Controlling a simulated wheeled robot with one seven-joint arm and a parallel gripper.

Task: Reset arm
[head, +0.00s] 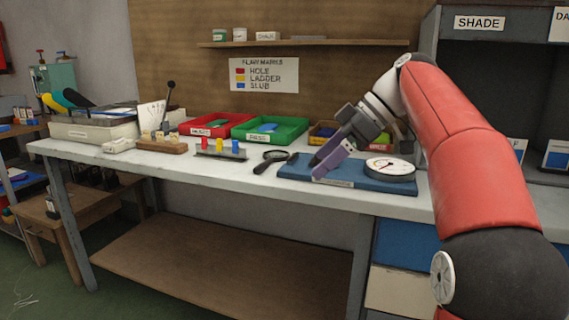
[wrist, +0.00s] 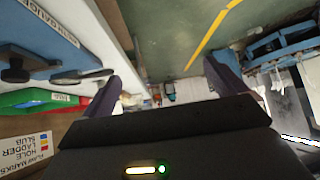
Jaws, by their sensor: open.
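My gripper (head: 328,162) is at the right of the workbench (head: 215,166), its purple fingers pointing down and left in front of the blue board (head: 345,180). In the wrist view my gripper (wrist: 166,80) shows two dark purple fingers spread apart with nothing between them. My red arm reaches in from the right side of the head view. Whether the fingertips touch the board cannot be told.
A round white dial (head: 391,168) sits on the blue board's right. A magnifier (head: 274,157), marker stand (head: 220,150), red tray (head: 208,126) and green tray (head: 270,130) are on the bench. The grey shade cabinet (head: 430,70) stands right.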

